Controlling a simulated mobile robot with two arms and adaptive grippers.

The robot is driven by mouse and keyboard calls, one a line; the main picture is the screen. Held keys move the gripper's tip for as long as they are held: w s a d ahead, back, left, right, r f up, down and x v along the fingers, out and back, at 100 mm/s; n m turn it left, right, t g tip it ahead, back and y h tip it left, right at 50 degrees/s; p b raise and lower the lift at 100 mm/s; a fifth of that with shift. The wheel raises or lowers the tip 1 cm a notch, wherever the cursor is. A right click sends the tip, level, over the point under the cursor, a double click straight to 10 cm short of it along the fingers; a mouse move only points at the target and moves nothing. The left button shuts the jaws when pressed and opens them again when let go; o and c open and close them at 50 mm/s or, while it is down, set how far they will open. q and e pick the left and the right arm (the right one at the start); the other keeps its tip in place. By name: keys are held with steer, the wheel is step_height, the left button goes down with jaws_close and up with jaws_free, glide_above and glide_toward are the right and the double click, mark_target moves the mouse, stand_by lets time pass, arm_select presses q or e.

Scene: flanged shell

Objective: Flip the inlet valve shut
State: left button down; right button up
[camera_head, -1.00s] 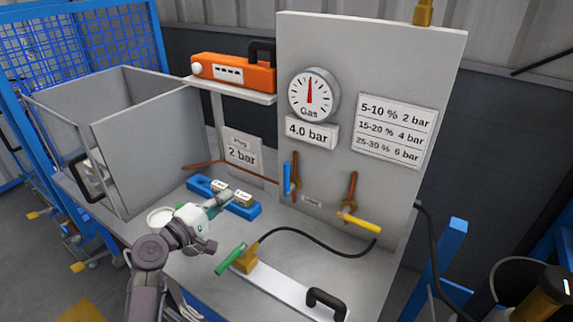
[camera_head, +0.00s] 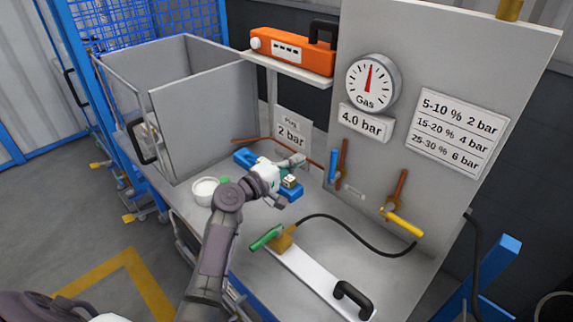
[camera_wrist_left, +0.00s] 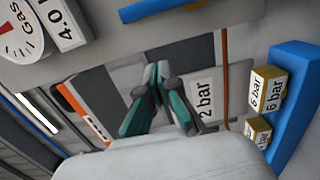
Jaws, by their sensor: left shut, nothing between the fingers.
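The gas panel carries a valve with an upright blue handle (camera_head: 334,167) and a valve with a slanting yellow handle (camera_head: 404,223). A third valve with a green handle (camera_head: 266,237) sits on the bench plate. I cannot read which is the inlet. My left gripper (camera_head: 301,160) is above the right end of the blue block, left of the blue handle and apart from it. In the left wrist view its teal fingers (camera_wrist_left: 157,68) meet at the tips, empty. The blue handle (camera_wrist_left: 160,9) crosses the top edge there. My right gripper is out of view.
The blue block (camera_head: 243,156) holds small labelled blocks. A "2 bar" sign (camera_head: 293,133) stands behind my gripper. A black hose (camera_head: 345,228) runs from the green-handled valve across the bench. A white dish (camera_head: 204,189) and a grey open box (camera_head: 205,115) are left.

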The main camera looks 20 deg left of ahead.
mark_target(335, 165)
arm_select(q)
steer(key=w+d+p, duration=0.2)
steer(key=w+d, duration=0.1)
steer(key=d, duration=0.2)
steer(key=shift+d, duration=0.3)
steer(key=shift+w+f, duration=0.1)
